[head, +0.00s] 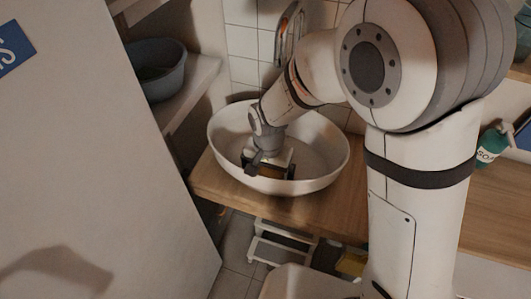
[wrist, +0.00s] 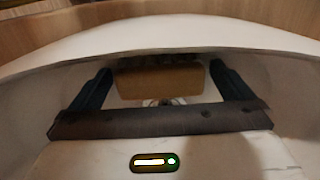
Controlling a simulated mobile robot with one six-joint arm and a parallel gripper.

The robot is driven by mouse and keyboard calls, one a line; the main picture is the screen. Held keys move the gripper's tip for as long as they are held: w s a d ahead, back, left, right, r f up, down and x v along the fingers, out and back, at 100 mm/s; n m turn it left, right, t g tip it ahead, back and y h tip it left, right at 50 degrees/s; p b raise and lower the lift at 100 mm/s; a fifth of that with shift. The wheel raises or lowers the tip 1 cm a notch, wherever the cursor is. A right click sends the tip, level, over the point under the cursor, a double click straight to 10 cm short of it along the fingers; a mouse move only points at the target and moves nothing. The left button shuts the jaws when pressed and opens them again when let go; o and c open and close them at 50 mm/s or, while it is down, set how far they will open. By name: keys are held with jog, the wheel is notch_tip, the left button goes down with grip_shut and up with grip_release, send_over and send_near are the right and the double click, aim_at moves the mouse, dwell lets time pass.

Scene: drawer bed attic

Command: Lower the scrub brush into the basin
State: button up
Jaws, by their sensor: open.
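The white oval basin (head: 335,165) stands on the wooden counter, and its curved wall also fills the upper part of the wrist view (wrist: 160,42). My gripper (head: 266,170) is down inside the basin. In the wrist view, my gripper (wrist: 162,82) is open, with one dark finger on each side. The scrub brush, a brown wooden block (wrist: 158,83), lies between the fingers, with a gap visible on both sides. Dark bristles seem to show along its far edge. In the head view the brush is mostly hidden by my gripper, and its contact with the basin floor is unclear.
A wooden counter (head: 222,188) carries the basin. A grey-blue bowl (head: 160,75) sits on a shelf at the left. A green soap bottle (head: 489,147) stands at the right. A large pale panel (head: 90,150) fills the left, and a white stool (head: 280,240) stands below.

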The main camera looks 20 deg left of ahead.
jog(key=shift+r, duration=0.1)
notch_tip(320, 180, up, 7)
jog(key=shift+r, duration=0.3)
jog(key=shift+d+r, duration=0.15)
jog(key=w+d+r+t+p, duration=0.1)
jog(key=d+r, duration=0.3)
jog(key=d, duration=0.4)
jog(key=w+d+r+p, duration=0.1)
jog(key=d+r, duration=0.3)
jog(key=d, duration=0.3)
jog(key=s+d+r+p, duration=0.1)
jog(key=s+d+r, duration=0.1)
jog(key=d, duration=0.5)
jog(key=s+d+r+t, duration=0.1)
jog(key=s+d+r, duration=0.2)
jog(key=s+d, duration=0.2)
jog(key=d, duration=0.3)
jog(key=shift+s+t+p, duration=0.3)
jog(key=shift+p, duration=0.05)
